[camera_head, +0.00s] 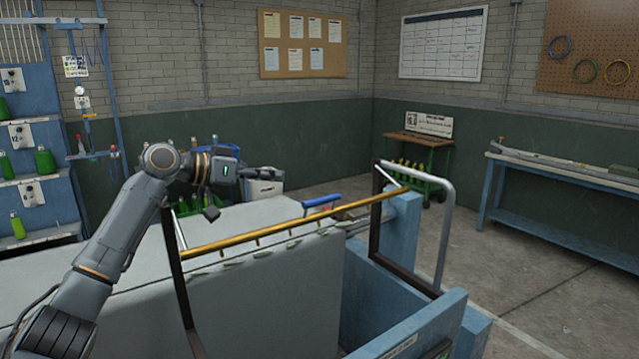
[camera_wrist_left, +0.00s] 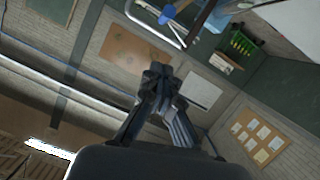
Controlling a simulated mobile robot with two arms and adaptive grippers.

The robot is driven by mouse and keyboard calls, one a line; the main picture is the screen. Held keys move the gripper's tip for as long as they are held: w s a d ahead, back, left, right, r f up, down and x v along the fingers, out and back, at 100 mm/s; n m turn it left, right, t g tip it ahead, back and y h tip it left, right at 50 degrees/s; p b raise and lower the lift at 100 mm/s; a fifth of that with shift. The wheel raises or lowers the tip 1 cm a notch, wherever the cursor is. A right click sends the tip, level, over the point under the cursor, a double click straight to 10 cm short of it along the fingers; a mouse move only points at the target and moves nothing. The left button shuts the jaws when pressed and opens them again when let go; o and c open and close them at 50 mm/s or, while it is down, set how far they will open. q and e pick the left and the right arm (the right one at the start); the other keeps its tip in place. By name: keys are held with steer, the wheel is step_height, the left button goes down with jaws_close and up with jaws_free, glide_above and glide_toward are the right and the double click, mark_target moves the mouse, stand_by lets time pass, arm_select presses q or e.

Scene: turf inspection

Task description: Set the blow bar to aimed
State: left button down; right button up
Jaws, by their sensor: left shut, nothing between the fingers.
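The blow bar (camera_head: 290,223) is a long gold bar that slopes up to the right across the head view. Small nozzles show along its underside. It spans between two dark upright frame arms over a grey panel (camera_head: 270,300). My left gripper (camera_head: 211,212) is shut and empty. In the head view it hangs just above and behind the bar's left part, and I see no contact. Its closed fingers also show in the left wrist view (camera_wrist_left: 160,75), with nothing between them. My right gripper is not in view.
A bent silver handle (camera_head: 447,230) and blue framework (camera_head: 400,225) stand at the bar's right end. A blue workbench (camera_head: 560,180) stands at the right wall. A green cart (camera_head: 418,155) stands at the back. Blue shelving with green bottles is at the left. Floor is clear at the right.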

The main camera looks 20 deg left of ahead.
arm_select(q)
steer(key=r, duration=0.1)
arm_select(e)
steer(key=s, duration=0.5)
arm_select(q)
steer(key=p, duration=0.5)
glide_above(310, 201)
steer(key=w, duration=0.2)
steer(key=f, duration=0.1)
steer(key=f+p, duration=0.1)
steer(key=f, duration=0.1)
steer(key=f+p, duration=0.1)
steer(key=shift+s+a+f, duration=0.2)
steer(key=shift+s+f, duration=0.4)
steer(key=shift+f, duration=0.25)
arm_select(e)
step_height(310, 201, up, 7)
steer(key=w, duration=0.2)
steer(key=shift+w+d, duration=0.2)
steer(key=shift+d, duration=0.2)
arm_select(q)
steer(key=shift+w+d, duration=0.1)
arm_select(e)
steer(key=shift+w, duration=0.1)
